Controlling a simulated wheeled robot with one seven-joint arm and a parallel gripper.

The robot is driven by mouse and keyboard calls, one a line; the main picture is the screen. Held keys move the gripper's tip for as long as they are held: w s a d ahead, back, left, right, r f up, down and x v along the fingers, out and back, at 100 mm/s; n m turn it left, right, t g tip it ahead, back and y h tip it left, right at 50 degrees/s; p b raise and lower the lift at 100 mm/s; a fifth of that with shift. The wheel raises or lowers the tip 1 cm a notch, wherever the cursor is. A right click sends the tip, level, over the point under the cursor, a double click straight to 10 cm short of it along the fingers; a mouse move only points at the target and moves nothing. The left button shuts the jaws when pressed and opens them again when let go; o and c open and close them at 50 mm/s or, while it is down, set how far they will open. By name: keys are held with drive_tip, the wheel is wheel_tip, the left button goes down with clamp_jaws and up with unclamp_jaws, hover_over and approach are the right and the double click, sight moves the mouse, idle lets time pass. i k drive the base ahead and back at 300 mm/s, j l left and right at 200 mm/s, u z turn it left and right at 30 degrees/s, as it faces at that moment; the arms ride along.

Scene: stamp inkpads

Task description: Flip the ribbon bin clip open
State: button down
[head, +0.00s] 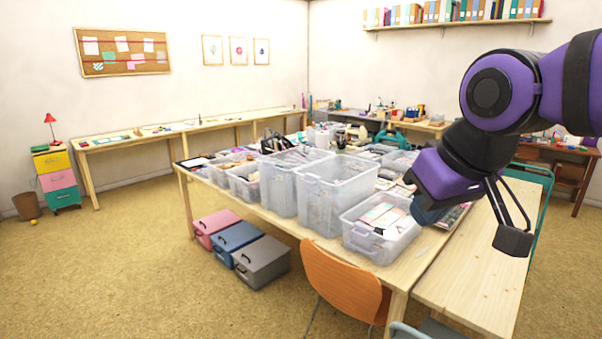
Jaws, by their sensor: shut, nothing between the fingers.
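Several clear plastic bins stand on the wooden table. The one nearest my gripper is a low clear bin (354,237) with papers or cards in it and a pale clip or handle (362,240) on its front side. Two taller clear bins (335,203) (281,187) stand to its left. I cannot tell which bin is the ribbon bin, and its clip is too small to make out. My gripper (512,240) is shut and empty, in the air right of the low bin, apart from it.
The wooden table (400,285) is crowded with bins and supplies. An orange chair (343,287) stands at its front edge. A bare bench top (478,280) lies below my gripper. Pink, blue and grey boxes (262,262) sit on the floor under the table. Open floor lies to the left.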

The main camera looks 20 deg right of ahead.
sight(310, 179)
drive_tip(key=i+j+z, duration=0.2)
drive_tip(key=i+j, duration=0.3)
drive_tip(key=i, duration=0.25)
drive_tip(key=i+j+z, duration=0.15)
drive_tip(key=i+j, duration=0.45)
drive_tip(key=i, duration=0.5)
drive_tip(key=z, duration=0.05)
